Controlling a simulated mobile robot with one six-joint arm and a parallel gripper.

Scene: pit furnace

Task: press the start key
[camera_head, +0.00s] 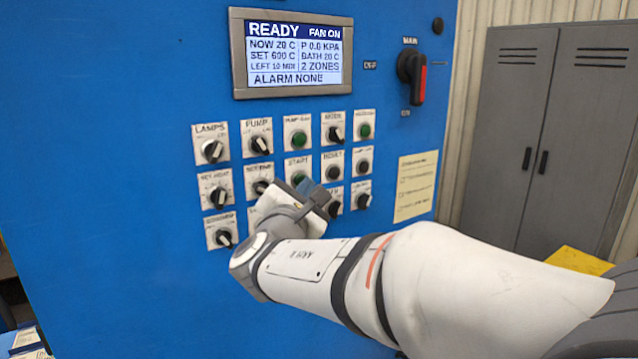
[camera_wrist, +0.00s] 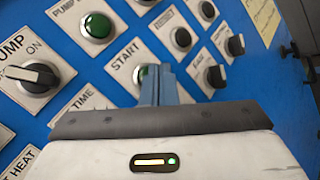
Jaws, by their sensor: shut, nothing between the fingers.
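The start key is a green round button (camera_head: 299,178) on a white plate marked START, in the middle row of the blue control panel (camera_head: 120,110). In the wrist view, the START button (camera_wrist: 140,74) shows as a green edge, partly hidden behind my gripper (camera_wrist: 158,72). My gripper's blue fingers are shut together and empty, with their tips over the right part of the button. I cannot tell whether they touch it. In the head view my gripper (camera_head: 306,186) is just below and right of the button, mostly hidden by my wrist.
Rotary knobs and other buttons surround START, including the PUMP knob (camera_head: 260,145) and RESET button (camera_head: 333,172). The display (camera_head: 293,54) reads READY, FAN ON, ALARM NONE. A red-handled main switch (camera_head: 412,78) is at upper right. A grey cabinet (camera_head: 545,130) stands to the right.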

